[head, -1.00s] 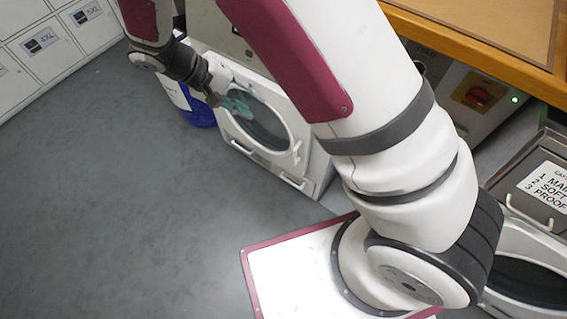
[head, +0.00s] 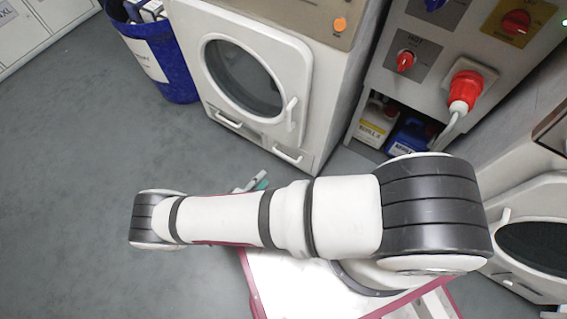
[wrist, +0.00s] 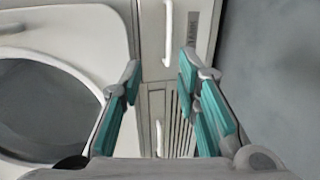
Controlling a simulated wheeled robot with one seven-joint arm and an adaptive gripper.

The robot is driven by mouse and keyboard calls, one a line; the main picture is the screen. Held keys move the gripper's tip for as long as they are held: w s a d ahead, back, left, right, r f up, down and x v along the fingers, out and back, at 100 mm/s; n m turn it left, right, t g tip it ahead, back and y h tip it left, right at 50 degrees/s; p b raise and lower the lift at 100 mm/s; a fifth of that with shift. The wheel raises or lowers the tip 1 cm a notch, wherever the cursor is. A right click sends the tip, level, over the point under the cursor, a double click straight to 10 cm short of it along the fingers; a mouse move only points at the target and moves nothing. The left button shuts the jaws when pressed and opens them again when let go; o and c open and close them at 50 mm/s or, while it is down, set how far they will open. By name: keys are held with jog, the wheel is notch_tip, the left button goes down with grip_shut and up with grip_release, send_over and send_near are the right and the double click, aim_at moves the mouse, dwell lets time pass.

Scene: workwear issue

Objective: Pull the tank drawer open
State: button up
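The white dryer (head: 296,60) has a round glass door, with two white bar handles low on its front. The wrist view shows it turned sideways. There, one handle (wrist: 168,35) is on a plain panel with a small label, probably the tank drawer (wrist: 195,50); the other handle (wrist: 158,138) is on a slatted panel (wrist: 180,130). In the head view the right-hand handle (head: 287,155) seems to be the drawer's. The drawer looks shut. My gripper (wrist: 160,72) is open and empty, its teal fingers apart before the two panels. In the head view my arm mostly hides it.
A blue bin (head: 160,65) stands left of the dryer. On the right are a control panel with red knobs (head: 405,62), a red plug (head: 464,90) and jugs (head: 378,122) on a low shelf. Another round-doored machine (head: 530,240) is at far right. Grey floor at left is clear.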

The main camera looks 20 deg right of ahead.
jog(key=f+b+x, duration=0.1)
jog(key=b+x, duration=0.3)
jog(key=x, duration=1)
jog(key=shift+s+d+f+t, duration=0.15)
jog(key=shift+d+f+t, duration=0.15)
jog(key=shift+f, duration=0.2)
grip_shut()
